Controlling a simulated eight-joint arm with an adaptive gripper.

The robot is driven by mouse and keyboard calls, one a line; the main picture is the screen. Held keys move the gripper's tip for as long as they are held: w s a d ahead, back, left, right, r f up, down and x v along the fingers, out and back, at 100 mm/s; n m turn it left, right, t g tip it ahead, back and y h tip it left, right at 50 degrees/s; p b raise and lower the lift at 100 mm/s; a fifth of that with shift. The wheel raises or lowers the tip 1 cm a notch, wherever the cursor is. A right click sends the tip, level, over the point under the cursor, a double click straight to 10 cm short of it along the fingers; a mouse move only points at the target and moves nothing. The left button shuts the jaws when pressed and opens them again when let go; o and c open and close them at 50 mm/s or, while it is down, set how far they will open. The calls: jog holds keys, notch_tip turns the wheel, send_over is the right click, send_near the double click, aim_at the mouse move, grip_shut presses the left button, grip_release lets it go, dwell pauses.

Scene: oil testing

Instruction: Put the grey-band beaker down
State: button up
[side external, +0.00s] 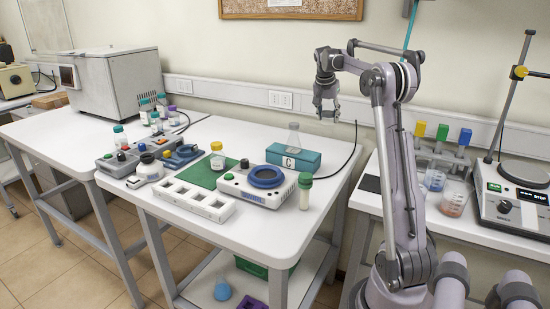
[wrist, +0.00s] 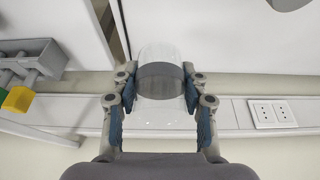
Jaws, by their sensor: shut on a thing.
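My gripper (side external: 325,106) is raised in the air above the right back part of the white table (side external: 325,170), near the wall. In the wrist view my gripper (wrist: 160,100) has its two fingers closed on either side of a clear beaker with a grey band (wrist: 160,72). The beaker sits between the fingers, with nothing visible touching it from below. In the side external view it is too small and pale to make out clearly between the fingertips.
A teal box marked C (side external: 292,161) with a clear flask (side external: 293,134) on it stands below and left of my gripper. A blue-ringed device (side external: 258,190) and a green-capped vial (side external: 305,190) stand forward. Other beakers (side external: 435,180) are on the right table.

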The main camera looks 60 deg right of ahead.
jog(key=s+a+r+n+t+y, duration=0.1)
jog(key=s+a+n, duration=0.3)
jog(key=a, duration=1.1)
jog(key=s+a+n+t, duration=0.2)
jog(key=s+a+n, duration=0.25)
jog(key=a, duration=0.95)
jog(key=n, duration=0.2)
send_near(279, 236)
jog(key=shift+w+d+f+t, duration=0.3)
jog(key=shift+w+d+f, duration=0.4)
jog(key=shift+d, duration=0.2)
jog(key=shift+f, duration=1.95)
jog(key=shift+w+f, duration=0.1)
jog(key=shift+f, duration=0.05)
jog(key=o, duration=1.1)
jog(key=shift+o, duration=0.2)
